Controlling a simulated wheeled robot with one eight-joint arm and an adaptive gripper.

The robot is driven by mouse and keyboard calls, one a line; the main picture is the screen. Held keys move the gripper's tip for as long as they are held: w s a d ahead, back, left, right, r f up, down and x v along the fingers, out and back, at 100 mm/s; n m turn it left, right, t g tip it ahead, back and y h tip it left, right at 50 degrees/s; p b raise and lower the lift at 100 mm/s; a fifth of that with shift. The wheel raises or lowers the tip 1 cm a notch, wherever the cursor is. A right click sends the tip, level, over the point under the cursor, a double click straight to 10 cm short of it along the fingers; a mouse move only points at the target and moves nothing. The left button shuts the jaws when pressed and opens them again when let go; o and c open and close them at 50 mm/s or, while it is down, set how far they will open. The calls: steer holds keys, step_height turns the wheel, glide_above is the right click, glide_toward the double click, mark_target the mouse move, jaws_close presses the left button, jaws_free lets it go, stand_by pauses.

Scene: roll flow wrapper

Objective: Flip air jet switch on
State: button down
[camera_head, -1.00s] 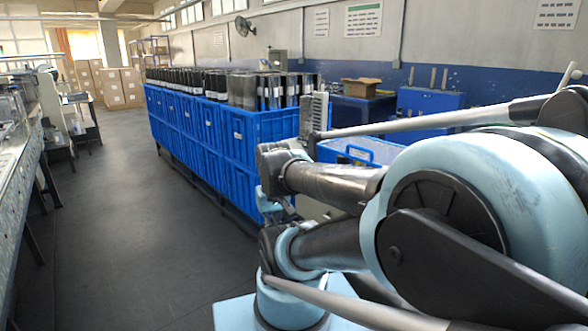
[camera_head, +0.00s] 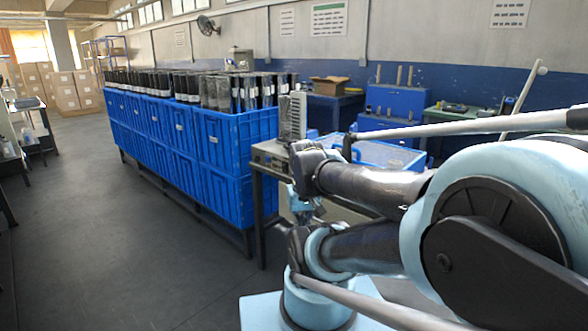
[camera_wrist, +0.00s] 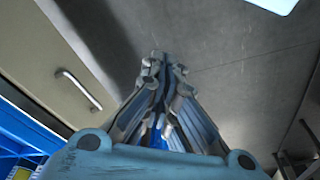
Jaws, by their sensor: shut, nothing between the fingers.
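No air jet switch can be made out in either view. In the wrist view my gripper (camera_wrist: 164,68) is shut and empty, its fingertips together above the grey floor. A beige panel with a metal bar handle (camera_wrist: 78,88) is to the left of the fingers and apart from them. In the head view my arm fills the right side and hides part of what is behind it. A small grey bench unit (camera_head: 268,157) shows beside my arm, too small to read any controls on it.
Stacked blue crates (camera_head: 215,150) with dark rolls on top form a long row at centre left. A blue bin (camera_head: 385,153) is behind my arm. Cardboard boxes (camera_head: 70,92) are at the far left. The floor (camera_head: 110,240) on the left is clear.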

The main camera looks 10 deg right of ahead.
steer(key=shift+d, duration=0.25)
steer(key=w+d+r+n+h, duration=0.1)
steer(key=w+r+n+h, duration=0.1)
steer(key=w+r+n, duration=0.5)
steer(key=w+r+n+h, duration=0.1)
steer(key=w+n+h, duration=0.2)
steer(key=w+n, duration=0.5)
steer(key=w+a+n+t+h, duration=0.1)
steer(key=w+a+n, duration=0.4)
steer(key=w, duration=0.5)
steer(key=w+a+n+t+h, duration=0.2)
steer(key=w+a+n, duration=0.2)
steer(key=w, duration=0.7)
steer(key=shift+w+a+f+n+t+h, duration=0.2)
steer(key=shift+w+a+n+t+h, duration=0.15)
steer(key=shift+a, duration=0.65)
steer(key=shift+d+f, duration=0.1)
